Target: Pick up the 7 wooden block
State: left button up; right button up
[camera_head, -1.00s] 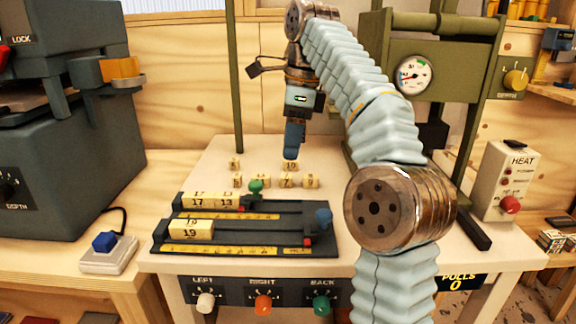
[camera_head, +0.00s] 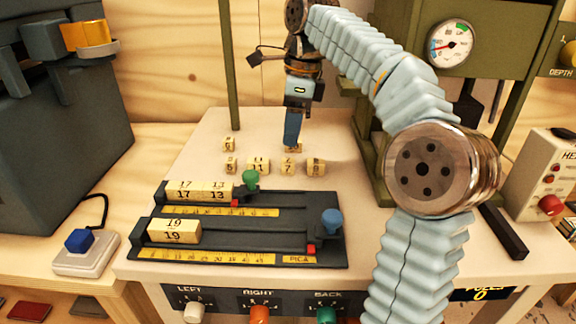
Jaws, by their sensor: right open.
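The 7 wooden block (camera_head: 287,167) stands on the pale table in the front row of small numbered blocks, between a block marked 11 (camera_head: 258,165) and another numbered block (camera_head: 316,167). My right gripper (camera_head: 291,146) points down just behind the 7 block, over a block in the back row that it partly hides. It is open, though the gap between its fingers is hard to see from here. My left gripper is not in view.
Another block (camera_head: 229,144) sits at the back left. In front is a dark two-row rack (camera_head: 290,241) holding blocks marked 17, 13 and 19, with green (camera_head: 251,178) and blue (camera_head: 332,219) knobs. A green press post (camera_head: 229,70) stands behind.

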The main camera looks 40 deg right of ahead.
aim_at(288, 161)
notch_tip(288, 161, down, 2)
jog(key=shift+w+a+f, duration=0.1)
jog(key=shift+a, duration=0.05)
notch_tip(288, 161, down, 6)
jog(key=shift+a+r, duration=0.15)
jog(key=shift+r, duration=0.05)
grip_shut()
jog(key=shift+r, duration=0.1)
